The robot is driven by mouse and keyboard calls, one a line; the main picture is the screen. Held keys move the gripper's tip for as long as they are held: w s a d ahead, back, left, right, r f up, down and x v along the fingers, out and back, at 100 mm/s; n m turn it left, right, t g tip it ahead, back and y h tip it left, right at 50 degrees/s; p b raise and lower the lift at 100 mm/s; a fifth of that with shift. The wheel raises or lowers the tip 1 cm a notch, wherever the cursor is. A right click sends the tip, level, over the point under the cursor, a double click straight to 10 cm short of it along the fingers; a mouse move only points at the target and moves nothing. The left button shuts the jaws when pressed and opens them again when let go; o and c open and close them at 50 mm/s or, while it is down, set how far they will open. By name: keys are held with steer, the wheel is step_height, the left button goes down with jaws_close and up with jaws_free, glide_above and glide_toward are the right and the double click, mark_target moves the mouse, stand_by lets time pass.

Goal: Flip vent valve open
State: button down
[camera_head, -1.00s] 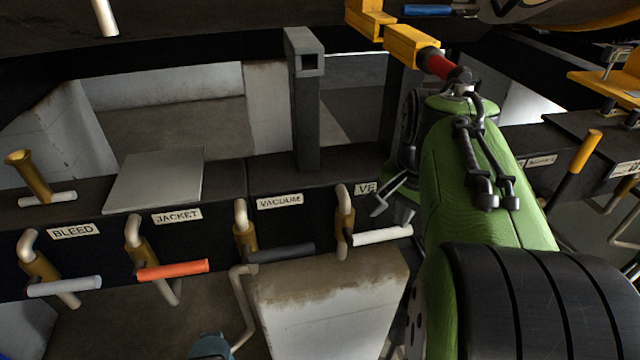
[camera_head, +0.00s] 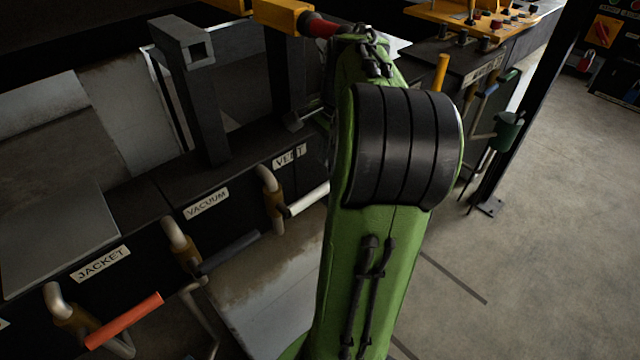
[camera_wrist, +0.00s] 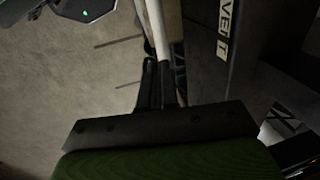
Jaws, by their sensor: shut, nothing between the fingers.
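The vent valve is at the VENT label (camera_head: 290,157) in the head view, with a tan and brass body (camera_head: 272,198) and a white handle (camera_head: 308,199) sticking out to the right. The handle's right end is hidden behind my green arm. In the wrist view the white handle (camera_wrist: 157,30) runs down from the top edge to my gripper (camera_wrist: 161,72), beside the VENT label (camera_wrist: 224,28). My gripper's dark fingers look shut and empty, close to the handle. I cannot tell whether they touch it. In the head view my arm hides most of the gripper.
The vacuum valve with its dark handle (camera_head: 230,252) and the jacket valve with its orange handle (camera_head: 124,320) are to the left. A grey square post (camera_head: 200,110) rises from the black ledge behind them. Open floor (camera_head: 540,220) lies to the right.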

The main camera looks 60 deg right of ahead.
mark_target(320, 190)
steer(key=f, duration=0.3)
steer(key=w+f+b, duration=0.1)
steer(key=f, duration=0.6)
steer(key=shift+w+d+f+b, duration=0.1)
steer(key=shift+w+d+b, duration=0.15)
steer(key=shift+w+b, duration=0.15)
steer(key=shift+p, duration=0.35)
